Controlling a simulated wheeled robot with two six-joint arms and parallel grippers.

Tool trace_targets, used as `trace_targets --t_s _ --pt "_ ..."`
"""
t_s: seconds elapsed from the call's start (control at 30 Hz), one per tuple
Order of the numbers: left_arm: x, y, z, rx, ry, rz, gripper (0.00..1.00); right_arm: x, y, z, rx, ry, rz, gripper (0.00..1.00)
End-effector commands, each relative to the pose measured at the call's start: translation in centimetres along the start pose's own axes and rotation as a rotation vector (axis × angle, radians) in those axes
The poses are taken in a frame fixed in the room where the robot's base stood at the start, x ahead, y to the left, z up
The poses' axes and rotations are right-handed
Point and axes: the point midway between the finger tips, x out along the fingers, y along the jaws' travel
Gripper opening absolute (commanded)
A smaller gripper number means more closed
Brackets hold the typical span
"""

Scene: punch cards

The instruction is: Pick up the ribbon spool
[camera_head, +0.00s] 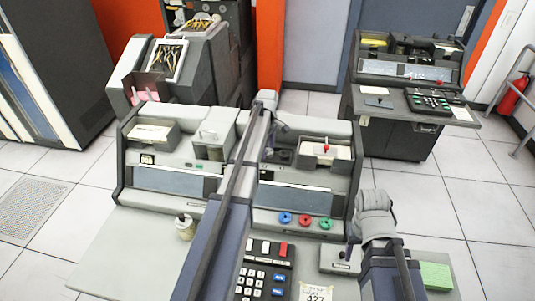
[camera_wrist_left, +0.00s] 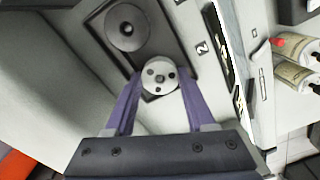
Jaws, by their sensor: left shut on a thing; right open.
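The ribbon spool (camera_wrist_left: 159,72) is a pale round disc with dark holes, seen from above in the left wrist view. My left gripper (camera_wrist_left: 160,82) has its two purple fingers on either side of it and is shut on it. The spool is over the end of a dark recessed plate (camera_wrist_left: 150,50); I cannot tell whether it is clear of the plate. A dark round spool (camera_wrist_left: 125,28) sits on the same plate. In the head view my left arm reaches over the middle of the console and hides the held spool. My right gripper (camera_head: 352,243) is open at the console's right.
Blue (camera_head: 285,217), red (camera_head: 305,220) and green (camera_head: 325,223) rings lie on the console front. A keypad (camera_head: 265,271), a small jar (camera_head: 185,228) and a green card stack (camera_head: 436,276) are nearby. The desk's left part (camera_head: 130,255) is clear.

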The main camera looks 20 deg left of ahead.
Motion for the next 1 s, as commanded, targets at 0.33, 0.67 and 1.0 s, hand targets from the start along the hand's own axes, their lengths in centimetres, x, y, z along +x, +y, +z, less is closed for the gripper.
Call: trace_targets --t_s 0.33,0.67,1.0 --pt "0.0 0.0 0.0 0.0 0.0 0.0 0.01 0.0 0.0 0.0 0.0 0.0 0.0 0.5" --pt "-1.0 0.0 0.0 0.0 0.0 0.0 0.01 -0.9 0.1 0.1 0.0 0.0 0.0 0.5" --pt "-5.4 0.0 0.0 0.0 0.0 0.0 0.01 -5.3 0.5 0.3 -0.001 0.0 0.0 0.5"
